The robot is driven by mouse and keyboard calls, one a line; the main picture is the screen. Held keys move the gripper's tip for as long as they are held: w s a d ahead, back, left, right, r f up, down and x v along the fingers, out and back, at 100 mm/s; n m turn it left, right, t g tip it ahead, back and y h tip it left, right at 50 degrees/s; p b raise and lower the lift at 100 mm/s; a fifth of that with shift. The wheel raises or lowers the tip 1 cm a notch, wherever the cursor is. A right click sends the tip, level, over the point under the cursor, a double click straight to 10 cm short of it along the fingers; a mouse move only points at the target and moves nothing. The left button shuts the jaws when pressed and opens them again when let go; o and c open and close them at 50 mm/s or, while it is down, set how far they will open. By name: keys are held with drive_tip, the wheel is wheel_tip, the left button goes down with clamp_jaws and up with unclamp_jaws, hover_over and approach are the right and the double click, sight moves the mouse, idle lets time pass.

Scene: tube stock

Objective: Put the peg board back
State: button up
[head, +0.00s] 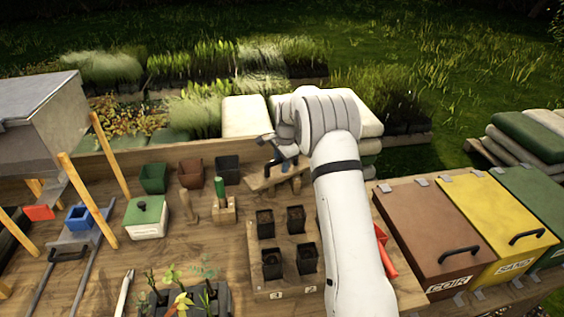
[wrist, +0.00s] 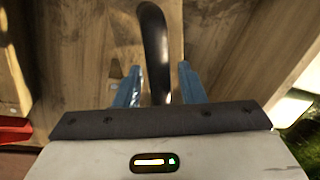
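What looks like the peg board (head: 264,181) is a small wooden board near the back of the bench in the head view, set at a slant. Pegs under it are hard to make out. In the wrist view, a black curved handle (wrist: 154,45) runs between the two fingers of my gripper (wrist: 159,70). The fingers stand apart, with a gap visible at the right of the handle. I cannot tell whether the board touches the bench.
A wooden tray (head: 262,297) with black pots stands in front, beside my arm. A block with a green-handled tool (head: 220,188), empty pots (head: 190,172) and a green-lidded box (head: 146,217) are to the left. Lidded bins (head: 440,230) stand at right.

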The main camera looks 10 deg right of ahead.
drive_tip(key=s+r+n+b, duration=0.1)
drive_tip(key=s+r, duration=0.4)
drive_tip(key=r, duration=0.4)
drive_tip(key=s+r+n+b, duration=0.15)
drive_tip(key=s+r, duration=0.25)
drive_tip(key=r, duration=0.6)
drive_tip(key=s+r+n+t+p, duration=0.1)
drive_tip(key=s+n, duration=0.3)
drive_tip(key=s, duration=0.8)
drive_tip(key=s+r+n, duration=0.2)
drive_tip(key=s+n, duration=0.1)
drive_tip(key=s, duration=0.9)
drive_tip(key=s+f+n, duration=0.1)
drive_tip(key=s, duration=0.3)
drive_tip(key=s+f+n, duration=0.1)
drive_tip(key=s+f, duration=0.1)
drive_tip(key=s, duration=0.2)
drive_tip(key=s+f+n, duration=0.2)
drive_tip(key=s, duration=0.2)
drive_tip(key=shift+s+d+t+h, duration=0.2)
drive_tip(key=shift+t+h, duration=0.1)
drive_tip(key=shift+h, duration=0.1)
drive_tip(key=shift+f, duration=0.1)
drive_tip(key=shift+f+b, duration=0.3)
drive_tip(key=shift+f, duration=0.05)
